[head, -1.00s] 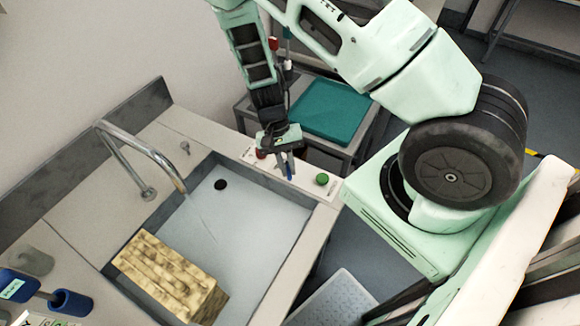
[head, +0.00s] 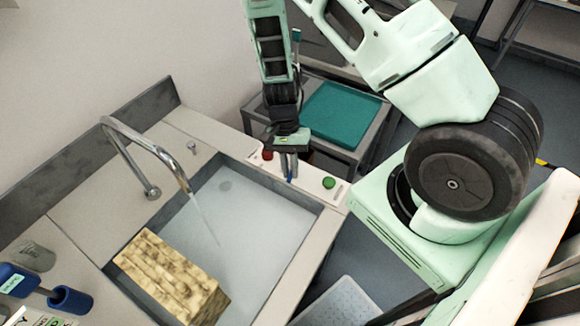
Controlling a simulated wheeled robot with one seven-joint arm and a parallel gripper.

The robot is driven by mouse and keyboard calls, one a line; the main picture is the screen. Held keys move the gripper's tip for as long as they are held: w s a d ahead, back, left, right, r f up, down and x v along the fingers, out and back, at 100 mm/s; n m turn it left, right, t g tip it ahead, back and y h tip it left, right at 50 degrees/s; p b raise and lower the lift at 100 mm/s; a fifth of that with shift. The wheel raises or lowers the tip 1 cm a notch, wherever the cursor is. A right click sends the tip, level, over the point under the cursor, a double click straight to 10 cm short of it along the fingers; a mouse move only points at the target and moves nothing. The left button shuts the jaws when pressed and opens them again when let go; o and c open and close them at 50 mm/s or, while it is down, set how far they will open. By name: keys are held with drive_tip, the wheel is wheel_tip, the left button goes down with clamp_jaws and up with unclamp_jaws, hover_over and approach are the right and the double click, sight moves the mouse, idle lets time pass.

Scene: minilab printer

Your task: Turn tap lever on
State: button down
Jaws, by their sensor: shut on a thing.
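The curved metal tap (head: 143,139) stands at the left of the sink (head: 245,215), with a stream of water (head: 206,218) falling from its spout. A small metal peg (head: 192,148) stands on the counter beside it. My gripper (head: 289,170) points down at the sink's far right rim, between a red button (head: 267,156) and a green button (head: 328,182). It is shut on a small blue part (head: 290,177), mostly hidden by the fingers. I cannot tell whether this blue part is the tap lever.
A wooden-looking block (head: 165,275) sits in the near end of the sink. A teal tray (head: 342,114) lies on a grey stand behind the sink. Blue-handled items (head: 70,299) and a grey cup (head: 36,257) are at the lower left.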

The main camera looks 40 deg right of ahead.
drive_tip(key=c, duration=1.5)
unclamp_jaws()
drive_tip(key=shift+w+r, duration=0.15)
drive_tip(key=b+v, duration=0.3)
drive_tip(key=v, duration=1.4)
drive_tip(key=shift+r, duration=0.15)
drive_tip(key=s+a+r+n+t+b, duration=0.1)
drive_tip(key=s+a+r+n, duration=0.1)
drive_tip(key=s+a+n, duration=0.4)
drive_tip(key=s+a+r+n+t+b, duration=0.1)
drive_tip(key=s+a+r+n+b, duration=0.2)
drive_tip(key=a, duration=0.6)
drive_tip(key=s+a+n+t, duration=0.1)
drive_tip(key=s+n, duration=0.2)
drive_tip(key=s, duration=0.1)
drive_tip(key=s+a+n+h, duration=0.1)
drive_tip(key=s+a+n, duration=0.1)
drive_tip(key=s+n, duration=0.1)
drive_tip(key=s+a+n+t, duration=0.1)
drive_tip(key=s+n, duration=0.2)
drive_tip(key=s, duration=0.2)
drive_tip(key=shift+a+f+t+h, duration=0.15)
drive_tip(key=shift+a+t+h, duration=0.15)
drive_tip(key=shift+a, duration=0.1)
